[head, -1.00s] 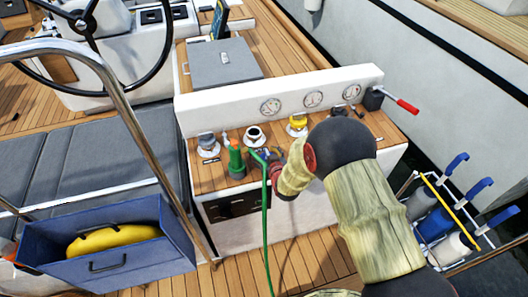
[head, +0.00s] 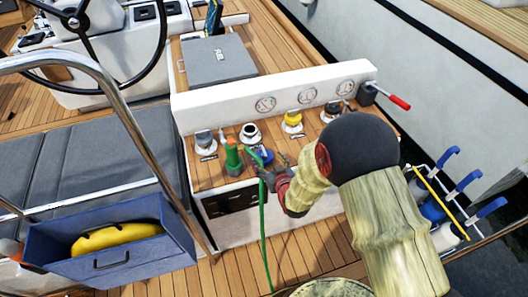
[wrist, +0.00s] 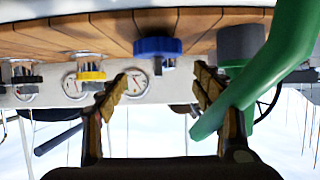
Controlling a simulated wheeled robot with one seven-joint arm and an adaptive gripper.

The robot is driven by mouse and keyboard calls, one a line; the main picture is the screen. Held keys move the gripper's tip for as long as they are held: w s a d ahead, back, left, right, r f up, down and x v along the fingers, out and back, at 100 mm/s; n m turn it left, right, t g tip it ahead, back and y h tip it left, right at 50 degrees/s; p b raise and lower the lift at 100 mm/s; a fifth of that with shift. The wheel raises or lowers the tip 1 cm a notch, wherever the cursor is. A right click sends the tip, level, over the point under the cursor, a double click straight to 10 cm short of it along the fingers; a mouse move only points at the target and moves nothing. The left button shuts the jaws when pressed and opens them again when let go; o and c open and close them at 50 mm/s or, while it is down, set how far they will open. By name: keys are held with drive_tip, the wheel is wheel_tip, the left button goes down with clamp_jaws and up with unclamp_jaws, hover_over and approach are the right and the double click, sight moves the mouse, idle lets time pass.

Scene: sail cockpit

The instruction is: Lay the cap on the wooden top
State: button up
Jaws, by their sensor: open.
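A blue cap (head: 264,154) is at the front of the wooden top (head: 207,173), just right of a green hose nozzle (head: 233,158). The wrist view is upside down; there the blue cap (wrist: 157,46) appears against the wooden top, beyond my fingertips and between their lines. My gripper (wrist: 158,80) is open, with nothing between its fingers. In the head view my gripper (head: 268,172) is low at the front edge of the top, partly hidden by my arm. The green hose (wrist: 262,75) passes close to one finger in the wrist view. What lies under the cap is not visible.
Deck fillers stand along the top: a grey one (head: 205,140), an open dark one (head: 250,133) and a yellow-capped one (head: 292,121). A white panel with gauges (head: 308,96) rises behind. A red-handled lever (head: 398,102) is at the right.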

drive_tip(key=shift+v, duration=0.75)
drive_tip(key=w+d+r+m+g+h, duration=0.15)
drive_tip(key=d+r, duration=0.25)
drive_tip(key=r, duration=0.6)
drive_tip(key=s+d+r+g+h, duration=0.1)
drive_tip(key=s+d+r, duration=0.25)
drive_tip(key=r, duration=0.25)
drive_tip(key=s+d+r+g+h, duration=0.1)
drive_tip(key=s+d+r, duration=0.1)
drive_tip(key=s+r, duration=0.25)
drive_tip(key=s+d+r+g, duration=0.1)
drive_tip(key=s+d+r, duration=0.1)
drive_tip(key=s, duration=0.5)
drive_tip(key=s+d+r+m+g, duration=0.1)
drive_tip(key=s+r, duration=0.3)
drive_tip(key=s, duration=0.4)
drive_tip(key=s+d+r+m+g, duration=0.1)
drive_tip(key=s+d+r, duration=0.1)
drive_tip(key=s, duration=0.6)
drive_tip(key=shift+d+r+g, duration=0.3)
drive_tip(key=shift+r+g, duration=0.05)
drive_tip(key=shift+r, duration=0.25)
